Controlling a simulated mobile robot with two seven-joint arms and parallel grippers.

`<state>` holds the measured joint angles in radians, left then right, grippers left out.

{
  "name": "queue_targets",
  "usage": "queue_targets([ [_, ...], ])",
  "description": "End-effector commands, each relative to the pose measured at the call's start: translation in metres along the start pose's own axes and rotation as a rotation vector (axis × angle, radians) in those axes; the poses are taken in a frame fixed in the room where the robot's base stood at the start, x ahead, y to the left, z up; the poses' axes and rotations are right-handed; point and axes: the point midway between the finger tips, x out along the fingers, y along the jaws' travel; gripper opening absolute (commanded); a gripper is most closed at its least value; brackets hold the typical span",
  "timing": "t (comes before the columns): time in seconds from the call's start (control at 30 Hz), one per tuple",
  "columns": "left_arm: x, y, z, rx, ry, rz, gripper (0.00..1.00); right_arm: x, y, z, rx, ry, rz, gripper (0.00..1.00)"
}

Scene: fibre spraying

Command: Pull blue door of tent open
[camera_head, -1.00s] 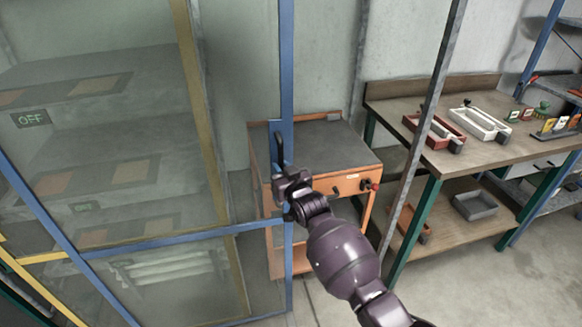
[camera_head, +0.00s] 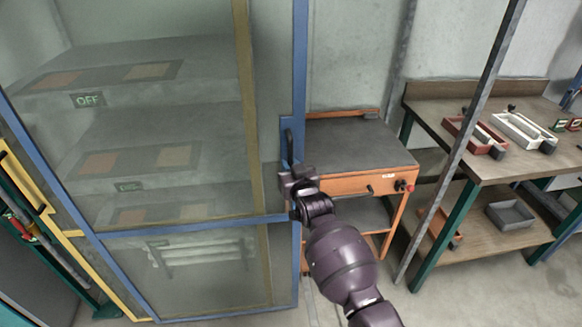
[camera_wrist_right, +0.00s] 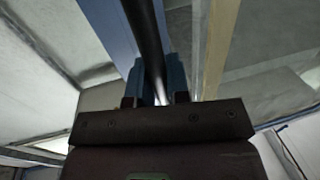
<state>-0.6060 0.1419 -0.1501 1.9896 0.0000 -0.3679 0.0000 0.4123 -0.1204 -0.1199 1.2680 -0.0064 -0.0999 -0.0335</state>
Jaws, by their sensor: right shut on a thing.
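The tent's blue-framed door (camera_head: 301,85) with clear panels fills the left of the head view. Its black upright handle (camera_head: 289,140) sits on the right-hand blue post. My right gripper (camera_head: 288,171) is at the handle and shut on it. In the right wrist view, the black handle bar (camera_wrist_right: 147,40) runs down between the two fingers of my right gripper (camera_wrist_right: 155,84), with the blue post beside it. The tent's yellow post (camera_head: 245,110) shows through the panel, left of the door's free edge, so the door looks ajar. My left gripper is out of view.
An orange cart (camera_head: 350,160) with a grey top stands just right of the door. A slanted grey pole (camera_head: 470,130) stands before a workbench (camera_head: 500,165) with trays. Shelves with an OFF sign (camera_head: 88,100) show inside the tent. Some floor is clear below the cart.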

Motion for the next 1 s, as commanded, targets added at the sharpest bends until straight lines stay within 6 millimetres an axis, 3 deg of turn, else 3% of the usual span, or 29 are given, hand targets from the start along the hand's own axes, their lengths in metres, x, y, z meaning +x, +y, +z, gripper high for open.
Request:
queue_targets([
  [0.03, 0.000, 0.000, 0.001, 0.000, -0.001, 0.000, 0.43, 0.000, 0.000, -0.001, 0.000, 0.002, 0.000, 0.00],
  [0.07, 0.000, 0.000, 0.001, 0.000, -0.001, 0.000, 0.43, 0.000, 0.000, -0.001, 0.000, 0.002, 0.000, 0.18],
  [0.2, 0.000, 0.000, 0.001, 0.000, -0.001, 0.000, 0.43, 0.000, 0.000, -0.001, 0.000, 0.002, 0.000, 0.40],
  [0.63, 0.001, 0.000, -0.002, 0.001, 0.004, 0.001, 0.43, -0.007, 0.001, 0.001, 0.000, 0.000, 0.002, 0.41],
  [1.0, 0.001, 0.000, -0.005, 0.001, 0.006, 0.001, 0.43, -0.060, 0.001, 0.001, 0.000, 0.000, 0.001, 0.41],
])
